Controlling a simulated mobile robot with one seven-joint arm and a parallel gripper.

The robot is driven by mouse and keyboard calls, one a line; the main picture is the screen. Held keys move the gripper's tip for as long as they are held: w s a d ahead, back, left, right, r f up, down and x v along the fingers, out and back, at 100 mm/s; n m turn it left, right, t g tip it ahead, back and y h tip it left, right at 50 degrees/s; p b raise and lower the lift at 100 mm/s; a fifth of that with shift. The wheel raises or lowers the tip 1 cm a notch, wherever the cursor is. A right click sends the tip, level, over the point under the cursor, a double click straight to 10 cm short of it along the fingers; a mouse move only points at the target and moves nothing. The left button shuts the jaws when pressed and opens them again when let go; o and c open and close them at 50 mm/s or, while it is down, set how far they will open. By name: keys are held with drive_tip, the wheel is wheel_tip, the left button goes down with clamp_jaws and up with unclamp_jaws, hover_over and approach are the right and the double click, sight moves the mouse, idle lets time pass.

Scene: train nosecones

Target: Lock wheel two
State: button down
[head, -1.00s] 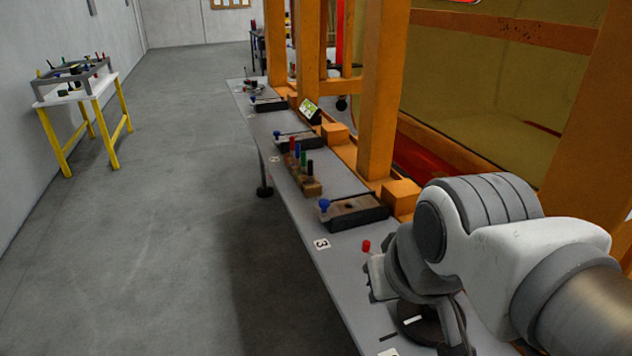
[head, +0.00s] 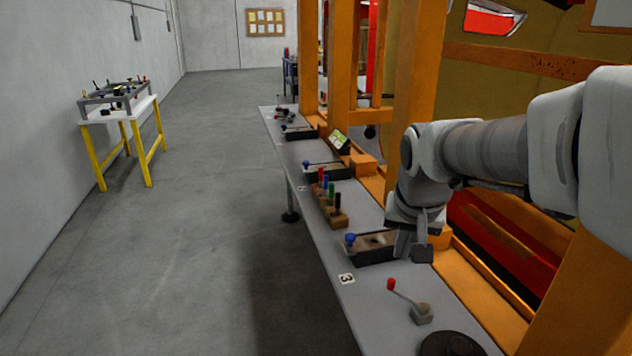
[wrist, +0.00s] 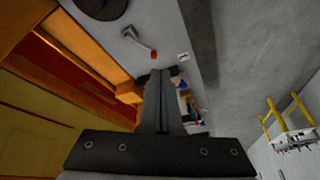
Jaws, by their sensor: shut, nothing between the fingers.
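No part is readable as wheel two; the nearest bench tag (head: 346,279) reads 3, and a farther tag (head: 302,189) is too small to read. My gripper (head: 422,254) is shut and empty, above the bench beside the nearest dark tray (head: 374,252) with a blue-knobbed lever (head: 350,240). In the wrist view my shut fingers (wrist: 161,78) partly cover that tray area. A red-knobbed lever (head: 391,284) on a grey base (head: 420,314) is nearer on the bench and also shows in the wrist view (wrist: 140,42). A second blue-lever tray (head: 326,172) lies farther along.
A block of coloured pegs (head: 330,207) stands between the two trays. Orange posts (head: 416,75) and blocks line the bench's right side. A dark disc (head: 450,345) lies at the near end. A yellow-legged table (head: 120,115) stands left across open floor.

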drive_tip(key=w+d+f+m+p, duration=0.1)
drive_tip(key=w+d+f+m, duration=0.1)
drive_tip(key=w+f, duration=0.4)
drive_tip(key=w+d+f+m+g+h+p, duration=0.1)
drive_tip(key=w+d+f, duration=0.4)
drive_tip(key=w, duration=0.7)
wheel_tip(320, 180, down, 2)
drive_tip(key=shift+w+d+f+m+p, duration=0.2)
drive_tip(key=shift+m+p, duration=0.1)
drive_tip(key=shift+m, duration=0.3)
drive_tip(key=x, duration=0.6)
drive_tip(key=p+x, duration=0.1)
drive_tip(key=x, duration=0.2)
drive_tip(key=shift+s+d+f, duration=0.15)
drive_tip(key=shift+d+f, duration=0.1)
drive_tip(key=shift+f, duration=0.15)
drive_tip(key=shift+s+a+p, duration=0.5)
drive_tip(key=shift+s+a, duration=0.5)
drive_tip(key=shift+s, duration=0.15)
drive_tip(key=shift+s+a, duration=0.3)
drive_tip(key=shift+s, duration=0.05)
drive_tip(key=shift+s+a+f, duration=0.1)
